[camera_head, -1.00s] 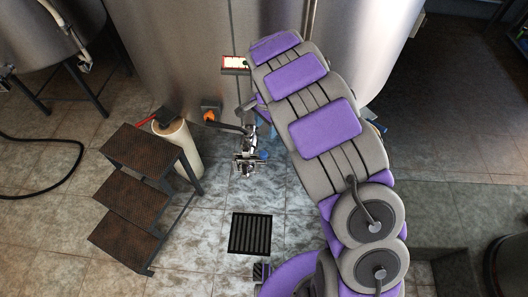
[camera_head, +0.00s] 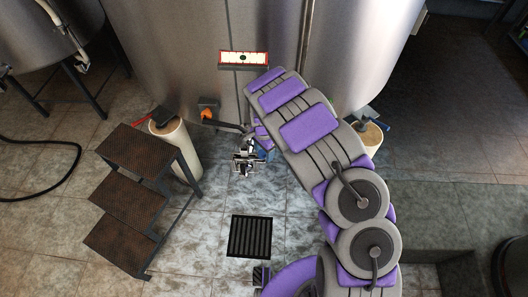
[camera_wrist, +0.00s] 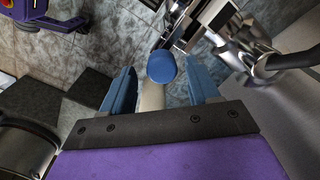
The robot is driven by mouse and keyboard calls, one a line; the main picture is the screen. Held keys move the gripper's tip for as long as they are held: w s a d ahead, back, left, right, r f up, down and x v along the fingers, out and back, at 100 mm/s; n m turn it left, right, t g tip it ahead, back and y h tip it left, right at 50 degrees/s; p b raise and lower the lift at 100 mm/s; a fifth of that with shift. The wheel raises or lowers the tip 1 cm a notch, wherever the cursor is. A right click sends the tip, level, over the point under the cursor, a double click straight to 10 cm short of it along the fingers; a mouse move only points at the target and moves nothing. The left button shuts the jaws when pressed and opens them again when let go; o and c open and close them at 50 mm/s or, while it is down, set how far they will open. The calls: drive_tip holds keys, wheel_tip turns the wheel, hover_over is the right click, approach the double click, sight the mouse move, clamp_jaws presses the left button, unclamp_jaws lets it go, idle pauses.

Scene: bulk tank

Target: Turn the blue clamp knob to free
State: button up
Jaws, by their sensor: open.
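The blue clamp knob (camera_wrist: 162,66) shows as a round blue cap in the wrist view, in front of a pale rod or stem (camera_wrist: 152,96). My gripper (camera_wrist: 160,64) is open, with one blue finger to the left of the knob and one to the right. Gaps show on both sides, so neither finger appears to touch it. A shiny metal valve and clamp assembly (camera_wrist: 235,40) lies beyond and to the right. In the head view this metal fitting (camera_head: 243,160) stands by the tank; my arm hides most of the gripper there.
The large steel tank (camera_head: 200,50) rises behind the fitting, with a red-framed gauge (camera_head: 243,58) on it. A dark step stool (camera_head: 130,200) and a pale cylinder (camera_head: 178,150) stand to the left.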

drive_tip(key=shift+a+f, duration=0.2)
drive_tip(key=shift+a, duration=0.5)
drive_tip(key=shift+d+r, duration=0.1)
drive_tip(key=shift+d, duration=0.5)
drive_tip(key=c, duration=0.6)
drive_tip(key=shift+a, duration=0.2)
drive_tip(key=c, duration=0.4)
